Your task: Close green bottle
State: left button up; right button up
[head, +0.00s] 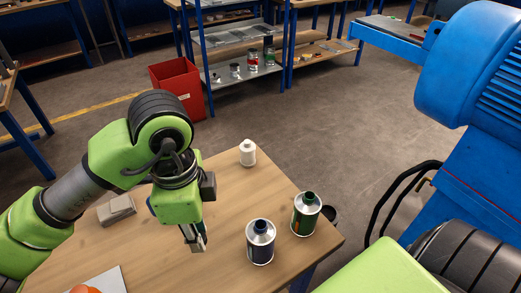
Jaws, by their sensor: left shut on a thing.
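The green bottle (306,217) is a dark green can with a silver shoulder and a dark top. It stands upright near the right corner of the wooden table. I cannot tell whether its dark top is a cap or an open neck. My left gripper (196,243) points down over the table, left of the bottles and apart from the green one. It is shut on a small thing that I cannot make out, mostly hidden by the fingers. My right gripper is out of view.
A dark blue bottle (260,244) stands between my left gripper and the green bottle. A small white bottle (248,153) stands at the back. A grey block (117,209) and a white sheet (104,281) with an orange thing lie left. A blue machine (465,75) stands right.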

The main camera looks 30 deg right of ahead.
aim_at(307, 207)
jog(key=k, duration=0.95)
